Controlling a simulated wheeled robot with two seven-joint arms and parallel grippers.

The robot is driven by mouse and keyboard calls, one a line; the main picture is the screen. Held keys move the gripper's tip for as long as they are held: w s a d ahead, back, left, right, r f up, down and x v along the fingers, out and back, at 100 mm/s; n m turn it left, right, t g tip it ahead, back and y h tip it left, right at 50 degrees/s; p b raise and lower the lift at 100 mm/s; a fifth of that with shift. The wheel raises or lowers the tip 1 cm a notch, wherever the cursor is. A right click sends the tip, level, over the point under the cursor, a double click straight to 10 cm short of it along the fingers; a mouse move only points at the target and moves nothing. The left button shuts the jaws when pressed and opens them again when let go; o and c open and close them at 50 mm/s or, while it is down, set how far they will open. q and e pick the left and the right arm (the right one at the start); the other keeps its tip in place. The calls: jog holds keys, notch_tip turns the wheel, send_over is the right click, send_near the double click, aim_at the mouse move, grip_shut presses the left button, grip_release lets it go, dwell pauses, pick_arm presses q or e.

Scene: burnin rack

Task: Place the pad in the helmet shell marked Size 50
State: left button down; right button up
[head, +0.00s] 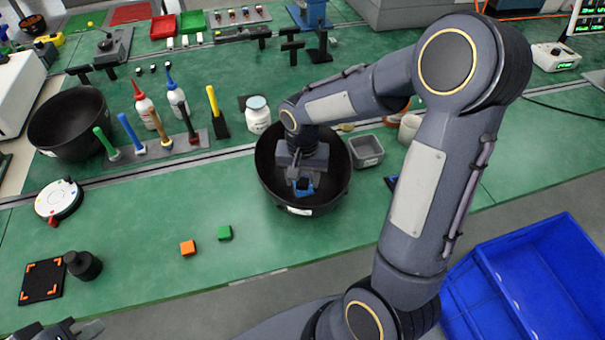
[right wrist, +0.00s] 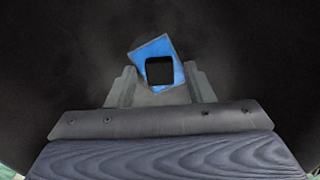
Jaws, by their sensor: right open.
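A blue pad with a black square on top (head: 303,187) lies inside the middle black helmet shell (head: 264,165). It also shows in the right wrist view (right wrist: 152,50). My right gripper (head: 300,180) is down inside that shell, its open fingers on either side of the pad's near part; contact is unclear. A second black helmet shell (head: 85,140) stands at the left and looks empty. Both shells have a white label, too small to read. An orange block (head: 188,248) and a green block (head: 225,233) lie on the table. My left gripper (head: 60,329) is partly visible at the bottom left edge.
Bottles (head: 177,101) and a rack of coloured-handled tools (head: 155,147) stand between the shells. A white jar (head: 258,115) is behind the middle shell, a grey bin (head: 366,152) to its right. The front middle of the green table (head: 130,265) is mostly clear.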

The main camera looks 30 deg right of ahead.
aim_at(302, 182)
notch_tip(302, 182, up, 11)
jog(key=p, duration=0.1)
jog(key=s+a+r+n+t+y, duration=0.1)
jog(key=s+a+n+t+y, duration=0.1)
jog(key=s, duration=0.6)
jog(key=s+a+r+n+t+y, duration=0.1)
jog(key=s+a+n+t, duration=0.1)
jog(key=s, duration=0.7)
jog(key=shift+n+t+y, duration=0.4)
jog(key=shift+n+t, duration=0.4)
